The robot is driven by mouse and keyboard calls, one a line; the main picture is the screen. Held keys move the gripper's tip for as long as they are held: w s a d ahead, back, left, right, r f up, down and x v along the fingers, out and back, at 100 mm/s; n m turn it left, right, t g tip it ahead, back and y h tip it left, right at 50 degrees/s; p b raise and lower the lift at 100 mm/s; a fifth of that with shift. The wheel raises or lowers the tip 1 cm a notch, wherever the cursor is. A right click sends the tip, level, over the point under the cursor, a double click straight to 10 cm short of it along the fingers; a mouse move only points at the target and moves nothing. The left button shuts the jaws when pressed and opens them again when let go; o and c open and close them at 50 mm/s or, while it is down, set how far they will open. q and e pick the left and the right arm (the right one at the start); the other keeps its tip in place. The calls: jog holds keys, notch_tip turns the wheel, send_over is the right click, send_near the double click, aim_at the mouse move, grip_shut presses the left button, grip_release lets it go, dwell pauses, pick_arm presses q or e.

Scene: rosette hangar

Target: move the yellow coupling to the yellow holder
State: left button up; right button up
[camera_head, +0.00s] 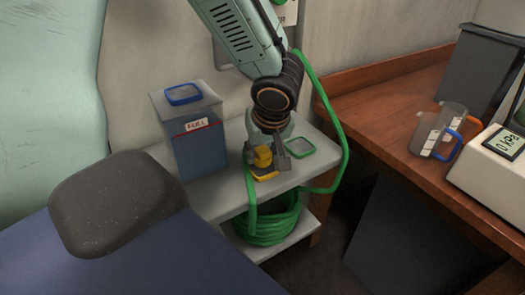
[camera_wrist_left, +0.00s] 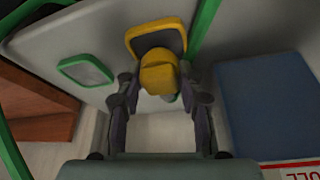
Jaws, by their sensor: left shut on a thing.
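The yellow coupling (camera_head: 263,154) is held between the fingers of my left gripper (camera_head: 268,159), which is shut on it. In the left wrist view the coupling (camera_wrist_left: 158,72) sits between the two fingertips (camera_wrist_left: 158,80). The yellow holder (camera_head: 265,174), a square yellow frame with a dark middle, is on the shelf top just below the coupling. The holder also shows in the left wrist view (camera_wrist_left: 133,36), partly hidden behind the coupling. I cannot tell whether the coupling touches the holder. My right gripper is not in view.
A green holder (camera_head: 299,148) lies on the same shelf top, to the right. A blue container (camera_head: 200,150) labelled FULL stands to the left. A green hose (camera_head: 341,130) loops beside my arm, with a coil (camera_head: 270,227) on the lower shelf. Jugs (camera_head: 425,132) stand on the wooden bench.

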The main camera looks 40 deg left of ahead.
aim_at(264, 152)
pick_arm(q)
jog(key=shift+b, duration=0.4)
dwell(0.4)
jog(key=shift+f+b, duration=0.55)
jog(key=shift+b, duration=0.2)
dwell(0.4)
jog(key=o, duration=1.3)
jog(key=shift+c, duration=0.2)
jog(key=shift+r, duration=0.1)
jog(key=shift+v, duration=3.7)
